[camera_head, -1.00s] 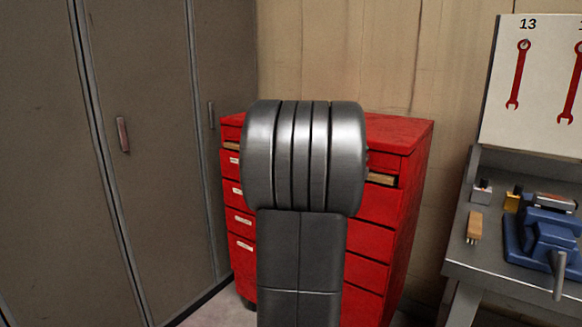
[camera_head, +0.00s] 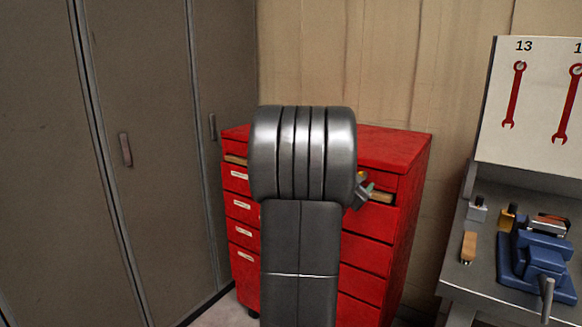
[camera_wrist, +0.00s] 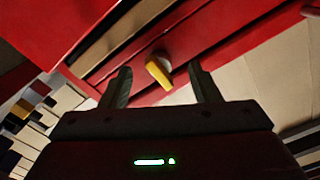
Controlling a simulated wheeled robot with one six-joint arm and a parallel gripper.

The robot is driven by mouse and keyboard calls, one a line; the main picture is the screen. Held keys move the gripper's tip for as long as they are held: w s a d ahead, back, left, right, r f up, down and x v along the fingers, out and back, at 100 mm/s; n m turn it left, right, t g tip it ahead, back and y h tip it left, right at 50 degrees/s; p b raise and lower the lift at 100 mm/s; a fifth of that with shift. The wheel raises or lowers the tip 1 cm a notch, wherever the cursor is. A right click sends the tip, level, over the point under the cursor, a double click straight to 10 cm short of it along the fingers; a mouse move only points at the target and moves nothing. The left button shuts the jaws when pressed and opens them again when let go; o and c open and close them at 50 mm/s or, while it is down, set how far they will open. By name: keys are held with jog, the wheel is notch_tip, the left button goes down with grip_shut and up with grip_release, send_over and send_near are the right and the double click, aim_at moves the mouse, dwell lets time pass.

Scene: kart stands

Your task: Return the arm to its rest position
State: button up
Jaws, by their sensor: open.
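My arm (camera_head: 300,160) stands upright in front of the red drawer cabinet (camera_head: 395,150) and hides much of its front. In the wrist view my gripper (camera_wrist: 160,70) is open, its two dark fingers apart with nothing held between them. Beyond the fingertips, a small yellow piece with a pale rounded end (camera_wrist: 160,73) shows against the red cabinet front (camera_wrist: 215,30). I cannot tell what it is. In the head view a small grey part with yellow and green bits shows just right of my arm, by a slightly open top drawer (camera_head: 381,196).
Grey lockers (camera_head: 150,120) stand at the left. At the right a grey workbench (camera_head: 480,270) carries a blue vise (camera_head: 535,258) and a wooden-handled item (camera_head: 469,247), below a wrench board (camera_head: 540,100). A plain wall is behind the cabinet.

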jog(key=n+p, duration=0.1)
jog(key=n, duration=0.5)
jog(key=shift+a, duration=0.1)
dwell(0.5)
